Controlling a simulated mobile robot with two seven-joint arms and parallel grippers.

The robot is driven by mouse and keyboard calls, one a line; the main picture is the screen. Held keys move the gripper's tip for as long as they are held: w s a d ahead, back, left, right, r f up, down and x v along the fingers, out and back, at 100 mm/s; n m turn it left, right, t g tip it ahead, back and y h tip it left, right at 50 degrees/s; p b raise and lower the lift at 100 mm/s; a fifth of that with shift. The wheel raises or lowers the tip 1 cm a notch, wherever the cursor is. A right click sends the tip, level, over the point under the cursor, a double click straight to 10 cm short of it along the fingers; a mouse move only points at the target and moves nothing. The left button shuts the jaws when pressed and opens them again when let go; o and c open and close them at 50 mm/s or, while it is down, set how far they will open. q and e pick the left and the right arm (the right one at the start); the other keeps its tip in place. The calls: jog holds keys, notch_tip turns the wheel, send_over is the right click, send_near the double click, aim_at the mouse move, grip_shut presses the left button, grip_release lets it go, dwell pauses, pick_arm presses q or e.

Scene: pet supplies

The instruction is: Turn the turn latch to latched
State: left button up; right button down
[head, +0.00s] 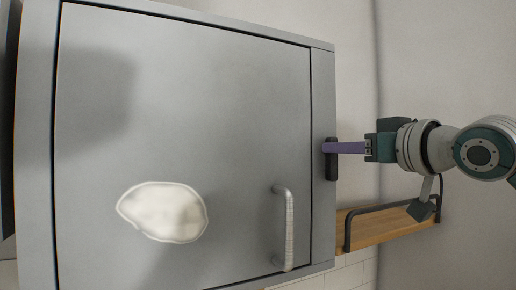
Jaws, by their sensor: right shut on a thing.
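The turn latch (331,170) is a dark, rounded bar on the grey frame strip to the right of the cabinet door (190,100). It lies along the picture's vertical, about parallel to the door's edge, and does not visibly overlap the door. My right gripper (329,147) comes in from the right, its purple fingers shut on the upper-middle part of the latch. The fingers hide part of the bar. The door looks closed in its frame. My left gripper is not in view.
A grey bar handle (289,230) stands out from the door's lower right. A pale, irregular patch (165,211) is on the door's lower left. A wooden shelf (385,228) with a dark rail lies below my right arm. Bare wall fills the upper right.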

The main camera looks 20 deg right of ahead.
dwell(0.3)
jog(key=shift+d+f+m+p, duration=0.1)
jog(key=shift+m+p, duration=3.35)
jog(key=shift+m, duration=5.45)
jog(key=c, duration=0.8)
grip_release()
jog(key=shift+o, duration=0.2)
